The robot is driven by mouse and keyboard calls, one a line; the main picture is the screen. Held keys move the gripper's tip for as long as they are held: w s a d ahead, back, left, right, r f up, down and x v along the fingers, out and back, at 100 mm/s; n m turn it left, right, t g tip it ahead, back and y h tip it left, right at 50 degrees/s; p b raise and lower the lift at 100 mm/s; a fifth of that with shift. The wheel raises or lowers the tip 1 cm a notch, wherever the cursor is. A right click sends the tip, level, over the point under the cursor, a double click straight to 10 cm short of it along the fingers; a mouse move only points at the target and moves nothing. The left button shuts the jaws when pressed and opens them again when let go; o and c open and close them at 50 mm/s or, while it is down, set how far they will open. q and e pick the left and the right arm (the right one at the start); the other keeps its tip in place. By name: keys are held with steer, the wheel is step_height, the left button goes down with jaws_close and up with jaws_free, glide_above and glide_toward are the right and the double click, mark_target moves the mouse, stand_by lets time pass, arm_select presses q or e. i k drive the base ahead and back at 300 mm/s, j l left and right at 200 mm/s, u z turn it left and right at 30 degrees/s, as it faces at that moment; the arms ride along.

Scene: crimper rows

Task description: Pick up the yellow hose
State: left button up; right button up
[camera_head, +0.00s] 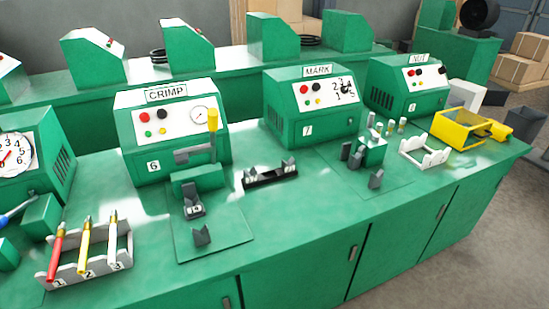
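The yellow hose (84,249) leans in the middle slot, marked 2, of a pale three-slot rack (105,262) at the front left of the green bench. It is slim, with a metallic upper end. A red hose (58,252) stands to its left in slot 1, and a white hose (112,235) to its right in slot 3. Neither of my grippers is in view.
The CRIMP machine (170,128) stands behind and right of the rack, with a dark-green plate (228,232) before it. A blue tool-like item (16,212) lies left. The MARK machine (312,108) and a yellow frame (458,128) are farther right.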

mark_target(88, 222)
steer(key=u, duration=1.5)
steer(key=i+j, duration=0.1)
steer(key=j, duration=0.65)
steer(key=i+j+z, duration=0.1)
steer(key=j+z, duration=0.15)
steer(key=j, duration=0.2)
steer(key=j+z, duration=0.2)
steer(key=j, duration=0.25)
